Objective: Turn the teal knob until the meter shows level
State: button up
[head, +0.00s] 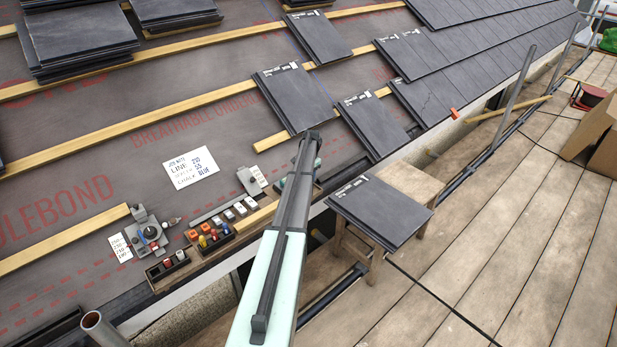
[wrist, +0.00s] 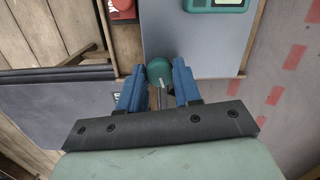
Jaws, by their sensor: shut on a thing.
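In the wrist view, my gripper (wrist: 160,85) has its two blue fingers on either side of the round teal knob (wrist: 158,69), shut on it. A thin pale pointer or stem shows just below the knob, between the fingers. A teal device with a small greenish display, likely the meter (wrist: 217,4), is cut off by the top edge of the wrist view, and its reading cannot be made out. In the head view, my arm hides the knob and the gripper's fingertips.
A grey panel (wrist: 198,38) lies around the knob. A red item (wrist: 121,8) sits at the wrist view's top left. In the head view, a tool tray (head: 215,238) lies left of my arm, and a slate on a wooden stool (head: 407,180) stands right of it.

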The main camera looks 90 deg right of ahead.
jog(key=shift+s+f, duration=0.15)
jog(key=o, duration=1)
jog(key=shift+o, duration=0.2)
notch_tip(320, 180, up, 14)
jog(key=shift+s+d, duration=0.25)
jog(key=shift+d, duration=0.2)
